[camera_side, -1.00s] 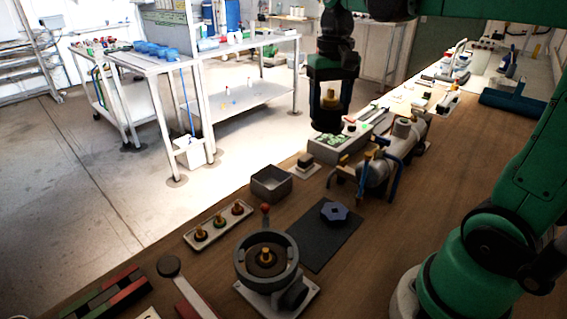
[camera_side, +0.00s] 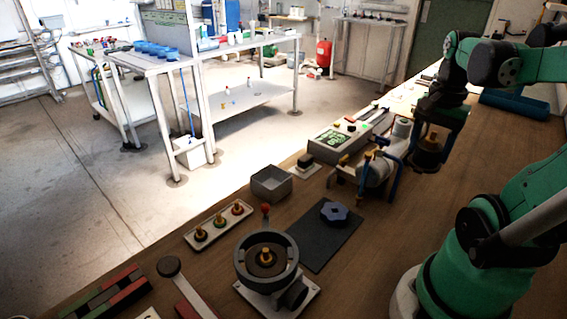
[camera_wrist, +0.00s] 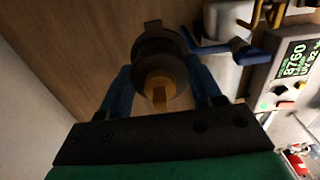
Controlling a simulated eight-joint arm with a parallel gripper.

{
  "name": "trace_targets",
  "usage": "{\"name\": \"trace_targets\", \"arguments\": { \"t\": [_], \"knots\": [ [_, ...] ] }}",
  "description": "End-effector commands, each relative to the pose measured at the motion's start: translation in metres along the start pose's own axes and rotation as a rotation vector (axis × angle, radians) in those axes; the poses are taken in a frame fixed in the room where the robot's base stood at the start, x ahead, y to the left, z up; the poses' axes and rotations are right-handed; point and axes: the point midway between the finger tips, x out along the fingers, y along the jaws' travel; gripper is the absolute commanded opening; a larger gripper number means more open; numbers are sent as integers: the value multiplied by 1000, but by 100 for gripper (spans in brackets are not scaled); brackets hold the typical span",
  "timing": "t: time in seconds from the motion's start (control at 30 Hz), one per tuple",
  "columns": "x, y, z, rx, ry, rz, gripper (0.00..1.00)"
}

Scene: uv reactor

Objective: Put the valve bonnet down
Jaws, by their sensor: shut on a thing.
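The valve bonnet (camera_side: 428,154) is a dark, round, stepped part with a brass-coloured stem. My gripper (camera_wrist: 160,88) is shut on it, with blue fingers on either side of the stem end in the wrist view, where the bonnet (camera_wrist: 158,47) also shows. In the side view it hangs low over the wooden bench (camera_side: 455,190), just right of the grey reactor cylinder. I cannot tell whether its underside touches the bench.
The grey reactor (camera_side: 376,172) with blue clamp handles stands close to the bonnet's left. A control box (camera_side: 335,138) is behind it. Bench to the right is bare.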

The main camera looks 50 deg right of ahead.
Motion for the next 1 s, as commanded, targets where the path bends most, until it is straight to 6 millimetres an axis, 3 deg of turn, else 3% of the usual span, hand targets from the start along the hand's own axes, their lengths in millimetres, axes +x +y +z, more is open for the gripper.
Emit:
{"name": "trace_targets", "arguments": {
  "t": [0.2, 0.4, 1.0],
  "knots": [
    [42, 0, 0, -2, 0, 0, 12],
    [71, 0, 0, -2, 0, 0, 12],
    [117, 0, 0, -2, 0, 0, 12]
  ]
}}
